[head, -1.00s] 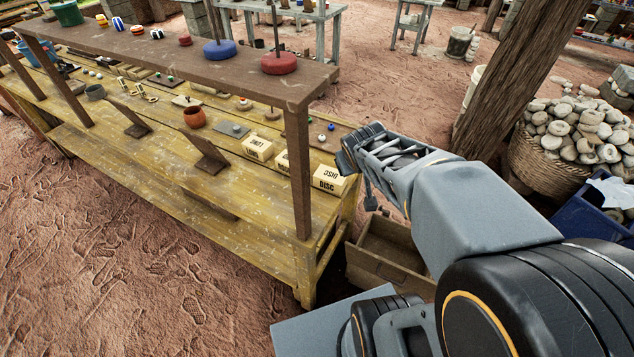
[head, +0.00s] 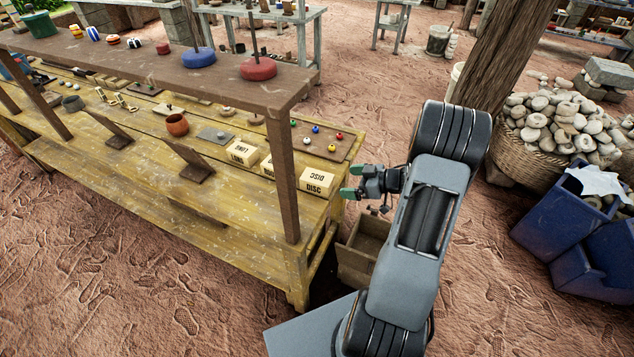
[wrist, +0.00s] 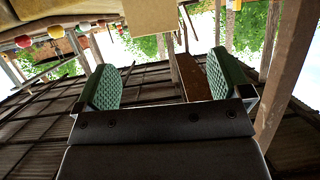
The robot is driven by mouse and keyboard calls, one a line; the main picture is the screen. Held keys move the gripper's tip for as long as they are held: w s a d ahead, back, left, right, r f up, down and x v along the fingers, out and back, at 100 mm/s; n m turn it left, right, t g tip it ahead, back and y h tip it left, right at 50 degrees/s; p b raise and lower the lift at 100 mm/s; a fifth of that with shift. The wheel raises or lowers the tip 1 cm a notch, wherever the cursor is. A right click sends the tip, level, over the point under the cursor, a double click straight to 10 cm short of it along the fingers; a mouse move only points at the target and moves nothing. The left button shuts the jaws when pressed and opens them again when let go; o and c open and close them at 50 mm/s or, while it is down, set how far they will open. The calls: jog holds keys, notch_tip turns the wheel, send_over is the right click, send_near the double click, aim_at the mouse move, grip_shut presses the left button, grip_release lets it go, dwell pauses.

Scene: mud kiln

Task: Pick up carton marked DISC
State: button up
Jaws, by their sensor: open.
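The carton marked DISC (head: 317,182) is a pale tan box standing on the yellow wooden bench near its right end. My gripper (head: 350,182) is just right of it in the head view, with its green fingertips pointing at the carton. The fingers are apart and nothing is between them. A small gap seems to separate the fingertips from the carton. In the wrist view the two green finger pads (wrist: 164,87) stand wide apart, and a pale tan surface, apparently the carton (wrist: 150,14), shows at the top edge.
A carton marked LUNG (head: 242,154) and another, partly hidden by a shelf post (head: 284,170), stand to the left. A board with coloured balls (head: 325,142) lies behind. The raised shelf (head: 210,92) overhangs the bench. An open wooden drawer box (head: 362,250) sits below my gripper.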

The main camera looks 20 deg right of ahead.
aim_at(322, 180)
jog(key=x, duration=0.6)
jog(key=shift+w+d+p+x, duration=0.1)
jog(key=shift+d+p+x, duration=0.05)
jog(key=shift+x, duration=1.1)
jog(key=shift+w+d+p+x, duration=0.1)
jog(key=shift+d+p+x, duration=0.05)
jog(key=shift+x, duration=1.15)
jog(key=shift+f, duration=0.15)
jog(key=c, duration=1.2)
